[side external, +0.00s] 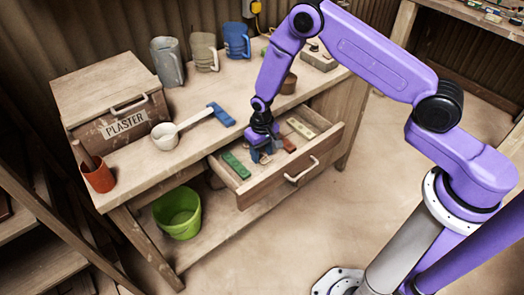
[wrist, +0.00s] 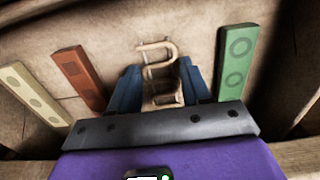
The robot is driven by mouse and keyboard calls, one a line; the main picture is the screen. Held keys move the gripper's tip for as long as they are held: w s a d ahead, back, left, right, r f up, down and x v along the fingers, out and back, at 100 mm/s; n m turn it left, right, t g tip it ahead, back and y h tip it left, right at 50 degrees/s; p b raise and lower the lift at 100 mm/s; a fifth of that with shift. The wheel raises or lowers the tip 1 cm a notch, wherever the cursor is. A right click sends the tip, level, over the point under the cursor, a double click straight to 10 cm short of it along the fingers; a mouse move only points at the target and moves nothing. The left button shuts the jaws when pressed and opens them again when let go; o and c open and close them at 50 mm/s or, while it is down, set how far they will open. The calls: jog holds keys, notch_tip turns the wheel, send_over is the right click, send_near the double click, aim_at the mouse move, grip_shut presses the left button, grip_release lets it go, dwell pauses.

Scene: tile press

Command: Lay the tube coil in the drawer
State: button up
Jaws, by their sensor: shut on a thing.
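The tan tube coil (wrist: 158,62) shows in the wrist view between the blue fingers of my gripper (wrist: 160,84). The fingers are shut on it, and a bent end of the tube sticks out beyond them. In the side view my gripper (side external: 262,153) points down over the open drawer (side external: 271,190), low, near its middle; the coil cannot be made out there. The drawer's pale floor (wrist: 203,35) lies behind the coil in the wrist view. I cannot tell whether the coil touches it.
A green strip (side external: 236,165) lies on one side in the drawer; a red strip (side external: 288,145) and a cream strip (side external: 300,127) lie on the other. A green bucket (side external: 178,212) stands below.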

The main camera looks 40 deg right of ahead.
aim_at(262, 155)
jog(key=shift+f, duration=0.15)
jog(key=o, duration=1.1)
notch_tip(262, 155, up, 12)
jog(key=shift+r, duration=0.2)
